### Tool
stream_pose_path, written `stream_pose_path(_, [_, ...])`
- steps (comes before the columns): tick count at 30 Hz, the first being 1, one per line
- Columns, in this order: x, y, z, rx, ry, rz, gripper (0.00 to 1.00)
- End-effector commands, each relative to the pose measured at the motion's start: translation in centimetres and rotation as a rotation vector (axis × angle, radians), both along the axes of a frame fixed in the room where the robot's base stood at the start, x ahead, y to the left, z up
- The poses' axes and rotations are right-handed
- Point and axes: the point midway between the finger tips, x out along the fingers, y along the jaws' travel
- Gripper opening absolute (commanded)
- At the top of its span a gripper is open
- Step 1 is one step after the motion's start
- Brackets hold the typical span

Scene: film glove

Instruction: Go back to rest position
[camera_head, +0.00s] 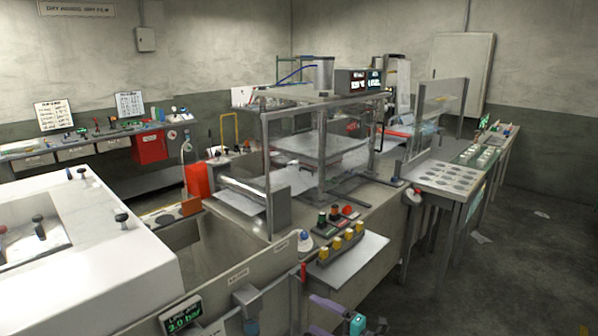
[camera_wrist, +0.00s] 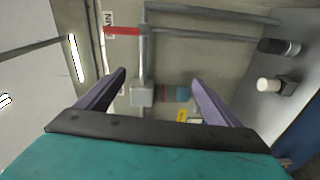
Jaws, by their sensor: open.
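My gripper (camera_wrist: 160,78) shows in the wrist view as two purple fingers spread wide apart, with a dark bar and teal body behind them. Nothing is held between the fingers. Beyond them are a grey block on a pipe (camera_wrist: 143,95) and a red handle (camera_wrist: 122,31), both apart from the fingers as far as I can tell. The fingertips are hard to make out there.
A metal frame machine (camera_head: 268,165) stands on the central bench. Yellow-topped buttons (camera_head: 336,252) sit near its front edge. A white cabinet (camera_head: 80,250) and a pressure display (camera_head: 182,316) are at the left. A table with round pads (camera_head: 448,178) stands right; floor at lower right is mostly clear.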

Motion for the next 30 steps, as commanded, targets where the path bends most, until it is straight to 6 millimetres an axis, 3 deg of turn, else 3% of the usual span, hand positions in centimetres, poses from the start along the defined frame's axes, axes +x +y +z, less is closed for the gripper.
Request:
stream_pose_path(1, [-1.1,1.1,-2.3,-0.020,0.024,0.025,0.86])
stream_pose_path(6, [-4.9,3.9,-8.9,-0.140,0.071,0.129,0.86])
stream_pose_path(15, [-14.0,7.0,-20.3,-0.502,-0.054,0.436,0.86])
stream_pose_path(21, [-19.9,7.0,-26.1,-0.713,-0.218,0.685,0.86])
stream_pose_path(30, [-27.3,5.3,-32.1,-0.916,-0.507,1.069,0.86])
